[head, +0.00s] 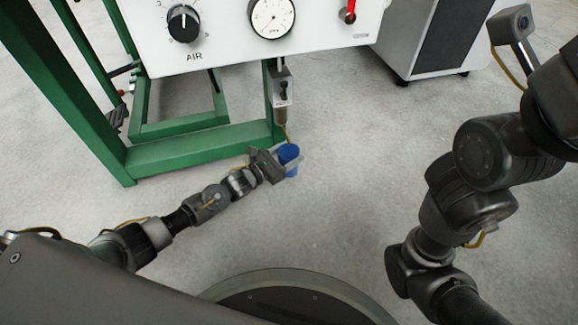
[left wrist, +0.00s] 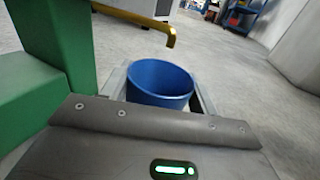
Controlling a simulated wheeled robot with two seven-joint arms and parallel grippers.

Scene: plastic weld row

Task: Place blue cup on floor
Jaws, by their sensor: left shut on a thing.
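The blue cup (head: 289,154) is between the fingers of my left gripper (head: 284,161), in the middle of the head view. In the left wrist view the cup (left wrist: 160,80) is upright, with its open rim facing up, and a gripper finger runs along each side of it. My left gripper is shut on the cup. The cup is beside the foot of the green frame, below a small valve with a brass spout (left wrist: 140,24). I cannot tell how far its base is from the concrete floor (head: 340,200). My right gripper is outside both views; only the right arm shows.
The green frame (head: 200,148) stands just left of the cup and carries a white panel (head: 215,45) with a dial and a gauge. A grey cabinet (head: 395,45) stands at the back right. The floor right of the cup is clear.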

